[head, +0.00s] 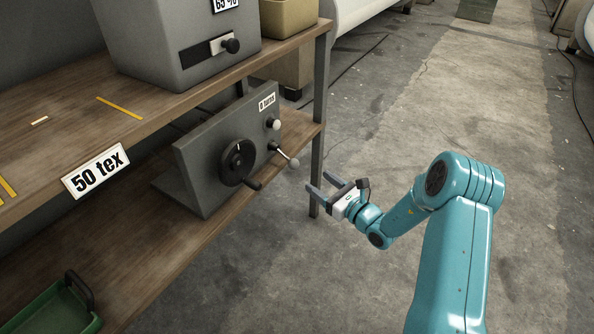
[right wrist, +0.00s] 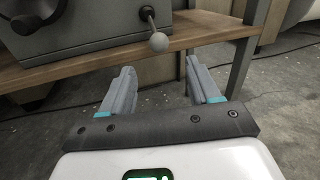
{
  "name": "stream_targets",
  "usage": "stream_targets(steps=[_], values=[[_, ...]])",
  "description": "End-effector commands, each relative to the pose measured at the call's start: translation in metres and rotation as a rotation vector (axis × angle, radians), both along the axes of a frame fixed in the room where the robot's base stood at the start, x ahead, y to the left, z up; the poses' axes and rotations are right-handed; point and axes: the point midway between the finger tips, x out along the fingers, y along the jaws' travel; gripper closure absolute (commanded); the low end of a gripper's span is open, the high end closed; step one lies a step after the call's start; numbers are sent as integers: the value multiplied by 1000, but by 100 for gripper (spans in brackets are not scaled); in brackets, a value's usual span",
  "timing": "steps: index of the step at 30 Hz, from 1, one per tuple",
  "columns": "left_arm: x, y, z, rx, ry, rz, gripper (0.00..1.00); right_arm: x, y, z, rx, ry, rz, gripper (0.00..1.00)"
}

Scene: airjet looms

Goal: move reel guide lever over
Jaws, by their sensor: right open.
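The reel guide lever (head: 285,156) is a short metal rod with a grey ball on its end. It sticks out from the front of a grey reel unit (head: 205,150) on the lower shelf, to the right of a black hand wheel (head: 238,162). In the right wrist view the lever's ball (right wrist: 159,41) shows just beyond and above the gap between the fingers. My right gripper (head: 318,182) is open and empty, in front of the shelf and apart from the lever; it also shows in the right wrist view (right wrist: 160,75). My left gripper is not in view.
A second grey knob (head: 273,124) sits above the lever. A shelf post (head: 319,110) stands just behind my right gripper. The upper shelf (head: 60,150) holds a grey box (head: 170,45). A green tray (head: 55,312) lies at lower left. The floor at right is clear.

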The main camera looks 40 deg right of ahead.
Motion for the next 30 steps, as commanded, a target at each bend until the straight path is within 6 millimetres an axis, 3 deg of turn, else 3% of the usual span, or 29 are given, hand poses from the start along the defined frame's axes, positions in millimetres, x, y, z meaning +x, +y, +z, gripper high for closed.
stream_targets(steps=[6, 12, 18, 25, 26, 30], values=[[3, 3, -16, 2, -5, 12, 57, 54, 9, -3, -1, -2, 5, 39], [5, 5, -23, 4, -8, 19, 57, 88, 14, -3, 0, 0, 4, 39], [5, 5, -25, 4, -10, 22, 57, 101, 14, -1, 1, 1, 2, 39], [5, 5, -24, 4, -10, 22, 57, 101, 15, 0, 2, 2, 2, 39], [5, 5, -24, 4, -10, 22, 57, 101, 15, 0, 1, 2, 2, 42], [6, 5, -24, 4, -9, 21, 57, 101, 15, -1, 1, 2, 2, 87]])
